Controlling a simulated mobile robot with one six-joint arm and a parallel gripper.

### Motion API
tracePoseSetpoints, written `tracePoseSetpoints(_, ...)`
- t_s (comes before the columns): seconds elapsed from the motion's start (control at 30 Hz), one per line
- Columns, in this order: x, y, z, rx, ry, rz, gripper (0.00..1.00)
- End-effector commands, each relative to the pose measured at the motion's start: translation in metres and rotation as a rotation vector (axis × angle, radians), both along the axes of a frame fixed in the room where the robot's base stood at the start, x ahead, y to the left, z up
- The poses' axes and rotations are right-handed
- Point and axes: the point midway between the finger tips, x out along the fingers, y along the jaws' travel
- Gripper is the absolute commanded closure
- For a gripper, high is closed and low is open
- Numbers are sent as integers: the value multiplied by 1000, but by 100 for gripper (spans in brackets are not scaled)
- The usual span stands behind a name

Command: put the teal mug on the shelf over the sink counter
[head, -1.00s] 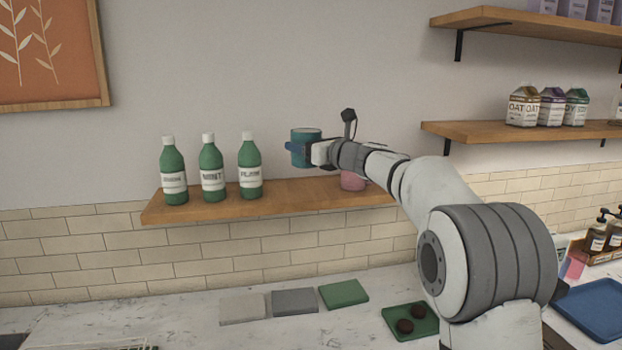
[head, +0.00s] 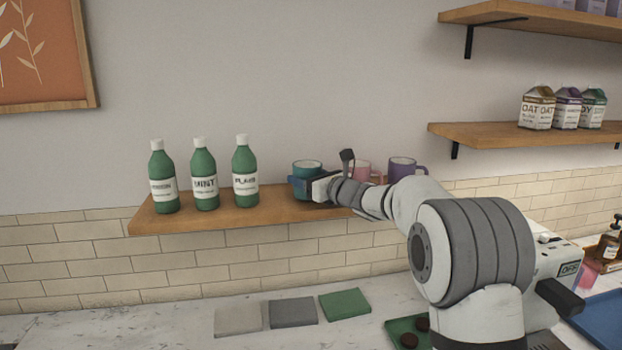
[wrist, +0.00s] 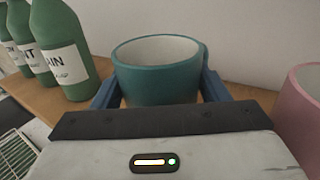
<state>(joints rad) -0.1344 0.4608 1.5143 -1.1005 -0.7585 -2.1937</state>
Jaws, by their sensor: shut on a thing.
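The teal mug (head: 307,167) is upright at the wooden shelf (head: 250,214), between the green bottles and the pink mug. My gripper (head: 304,185) is shut on the teal mug from the front. In the wrist view the teal mug (wrist: 157,75) sits between the two blue fingers of my gripper (wrist: 158,92), with the shelf board (wrist: 95,97) just below it. Its base looks at or very near the board; I cannot tell whether it touches. The mug's lower front is partly hidden by my gripper.
Several green bottles (head: 204,178) stand left of the mug. A pink mug (head: 363,170) and a purple mug (head: 403,169) stand to its right, partly behind my arm. Folded cloths (head: 293,312) lie on the counter below. Another shelf (head: 500,131) holds cartons at right.

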Motion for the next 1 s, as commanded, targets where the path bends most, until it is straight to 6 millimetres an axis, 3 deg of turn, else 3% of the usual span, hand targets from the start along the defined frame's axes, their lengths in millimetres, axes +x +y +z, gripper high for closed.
tracePoseSetpoints(0.43,0,-1,-8,1,-2,-2,69)
tracePoseSetpoints(0.47,0,-1,-8,0,-1,-2,31)
tracePoseSetpoints(0.7,0,-1,-8,0,0,-2,11)
tracePoseSetpoints(1.0,0,-2,-6,0,0,-3,10)
